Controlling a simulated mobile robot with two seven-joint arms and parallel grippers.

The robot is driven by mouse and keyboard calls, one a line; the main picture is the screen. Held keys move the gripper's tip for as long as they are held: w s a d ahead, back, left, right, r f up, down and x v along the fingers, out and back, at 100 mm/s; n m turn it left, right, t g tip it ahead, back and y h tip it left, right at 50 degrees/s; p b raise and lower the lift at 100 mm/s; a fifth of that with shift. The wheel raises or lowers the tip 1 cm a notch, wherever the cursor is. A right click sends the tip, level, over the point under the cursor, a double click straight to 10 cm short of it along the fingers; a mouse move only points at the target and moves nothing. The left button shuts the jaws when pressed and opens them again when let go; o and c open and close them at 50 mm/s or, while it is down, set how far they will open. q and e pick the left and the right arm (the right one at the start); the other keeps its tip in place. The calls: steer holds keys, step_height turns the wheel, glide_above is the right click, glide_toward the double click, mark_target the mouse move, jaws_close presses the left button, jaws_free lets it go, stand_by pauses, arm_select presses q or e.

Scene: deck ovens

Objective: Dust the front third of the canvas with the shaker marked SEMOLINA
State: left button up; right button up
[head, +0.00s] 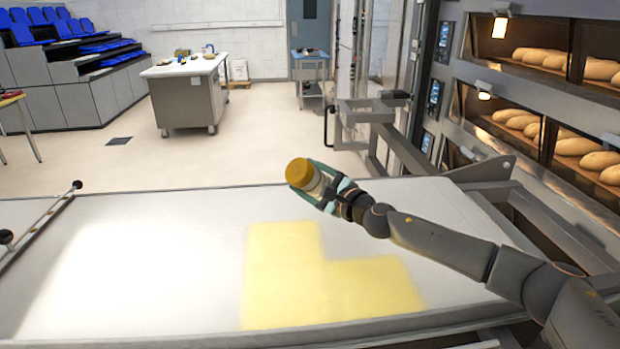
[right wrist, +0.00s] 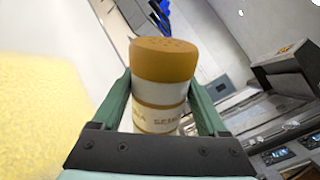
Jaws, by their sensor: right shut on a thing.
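My right gripper (head: 328,187) is shut on a shaker (head: 299,173) with a mustard-yellow cap and a white body, held above the far part of the canvas. In the right wrist view the shaker (right wrist: 163,80) sits between the green fingers, and part of its label reads "SEM"; its cap has small holes. The shaker is tilted, cap toward the left in the head view. The pale canvas (head: 120,270) lies below. A yellow dusted patch (head: 330,285) covers an L-shaped area of it, right of centre, reaching near the front edge. My left gripper is out of view.
Deck ovens (head: 545,100) with loaves stand at the right. A metal frame with a handle (head: 370,120) stands beyond the canvas. A rail with black knobs (head: 40,225) runs along the canvas's left side. A white-topped workbench (head: 185,95) stands farther back on open floor.

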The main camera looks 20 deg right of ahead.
mark_target(297, 169)
steer(key=m, duration=0.1)
steer(key=a+r+m, duration=0.1)
steer(key=m, duration=0.1)
steer(key=r+m, duration=0.1)
steer(key=m, duration=0.1)
steer(key=shift+s+a+r, duration=0.2)
steer(key=shift+s+a, duration=0.1)
steer(key=shift+a, duration=0.1)
steer(key=m, duration=0.1)
steer(key=a+r+m, duration=0.1)
steer(key=m, duration=0.1)
steer(key=r+m, duration=0.1)
steer(key=shift+s+a, duration=0.25)
steer(key=shift+s, duration=0.05)
steer(key=shift+d, duration=0.15)
